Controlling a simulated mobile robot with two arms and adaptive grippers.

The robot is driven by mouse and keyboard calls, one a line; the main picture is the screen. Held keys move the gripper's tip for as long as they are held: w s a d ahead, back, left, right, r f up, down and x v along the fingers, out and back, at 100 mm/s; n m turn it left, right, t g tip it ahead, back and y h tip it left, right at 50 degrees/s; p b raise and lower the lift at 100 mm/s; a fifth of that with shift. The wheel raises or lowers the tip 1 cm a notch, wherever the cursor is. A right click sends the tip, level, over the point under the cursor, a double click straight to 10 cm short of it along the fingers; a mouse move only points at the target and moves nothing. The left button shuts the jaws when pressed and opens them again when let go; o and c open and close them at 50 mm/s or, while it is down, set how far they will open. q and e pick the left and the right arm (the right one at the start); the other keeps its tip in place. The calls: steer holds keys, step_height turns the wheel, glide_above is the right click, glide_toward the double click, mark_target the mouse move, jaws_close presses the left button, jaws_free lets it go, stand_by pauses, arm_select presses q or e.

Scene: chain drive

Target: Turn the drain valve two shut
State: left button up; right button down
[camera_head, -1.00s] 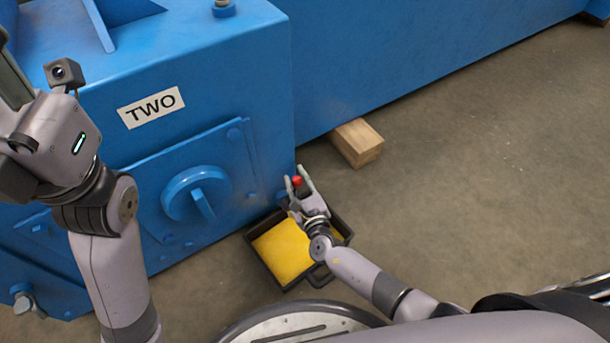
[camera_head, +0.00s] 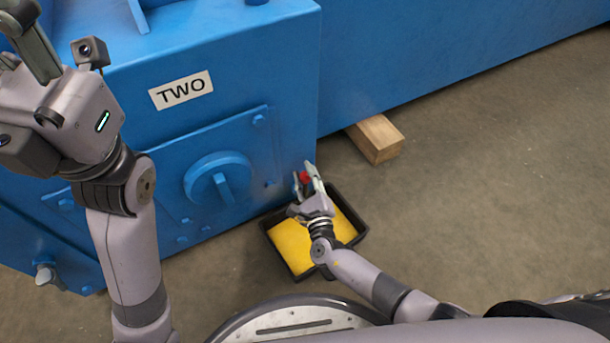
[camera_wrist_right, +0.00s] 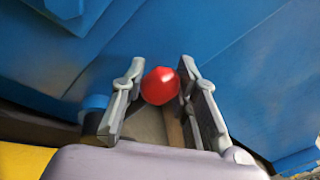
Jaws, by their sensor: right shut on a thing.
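The blue housing labelled TWO (camera_head: 181,90) has a red valve handle (camera_head: 304,177) low at its right corner. My right gripper (camera_head: 308,174) is shut on the red handle. In the right wrist view the rounded red end (camera_wrist_right: 160,86) sits between the two grey fingers, close to the blue wall. The valve body behind the fingers is mostly hidden, so I cannot tell how far the handle is turned. My left gripper (camera_head: 32,52) is raised at the far left, away from the valve; its finger opening is not clear.
A black tray with a yellow inside (camera_head: 292,244) lies on the floor under my right gripper. A wooden block (camera_head: 375,139) stands by the blue frame. A round blue cover with a handle (camera_head: 218,180) is left of the valve. The floor at right is clear.

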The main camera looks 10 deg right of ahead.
steer(key=shift+a, duration=0.1)
steer(key=c, duration=1.2)
jaws_free()
steer(key=shift+r, duration=0.1)
step_height(320, 180, up, 10)
steer(key=shift+f, duration=0.1)
